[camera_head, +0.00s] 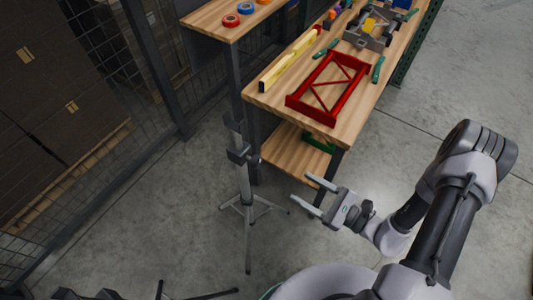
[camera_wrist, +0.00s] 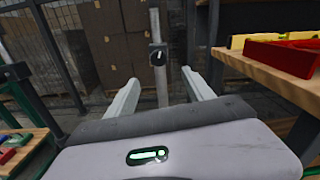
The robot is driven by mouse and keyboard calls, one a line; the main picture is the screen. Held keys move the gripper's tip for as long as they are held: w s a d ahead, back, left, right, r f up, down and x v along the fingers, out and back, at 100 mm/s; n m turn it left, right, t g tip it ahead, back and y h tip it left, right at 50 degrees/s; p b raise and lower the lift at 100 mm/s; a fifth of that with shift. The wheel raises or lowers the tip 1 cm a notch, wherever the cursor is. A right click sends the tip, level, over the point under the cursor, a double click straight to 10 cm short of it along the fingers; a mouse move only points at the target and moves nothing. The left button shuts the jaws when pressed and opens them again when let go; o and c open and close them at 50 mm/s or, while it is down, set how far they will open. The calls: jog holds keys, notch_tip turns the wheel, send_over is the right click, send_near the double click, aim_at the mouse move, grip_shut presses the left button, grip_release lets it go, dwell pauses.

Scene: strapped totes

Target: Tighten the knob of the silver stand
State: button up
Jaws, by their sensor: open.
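The silver stand (camera_head: 244,192) is a thin upright pole on spread tripod legs on the concrete floor, left of the workbench. A dark clamp collar (camera_head: 238,154) sits on its upper part. In the wrist view the stand's pole (camera_wrist: 162,85) rises between my fingers, farther off. Its round dark knob (camera_wrist: 158,57) with a white mark faces me there. My gripper (camera_head: 309,194) is open and empty, to the right of the stand and apart from it. It also shows in the wrist view (camera_wrist: 163,90). The knob's details are too small to tell in the head view.
A wooden workbench (camera_head: 345,125) with a red frame (camera_head: 329,88) and a yellow level (camera_head: 290,60) stands behind and right of the stand. A mesh fence (camera_head: 90,80) runs along the left. Dark tripod legs (camera_head: 200,295) show at the bottom left. Floor between gripper and stand looks clear.

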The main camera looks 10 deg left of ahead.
aim_at(259, 163)
jog(key=b+x, duration=0.3)
jog(key=x, duration=1.4)
jog(key=shift+s+a+b, duration=0.1)
jog(key=shift+s+b, duration=0.1)
jog(key=shift+b, duration=0.15)
grip_shut()
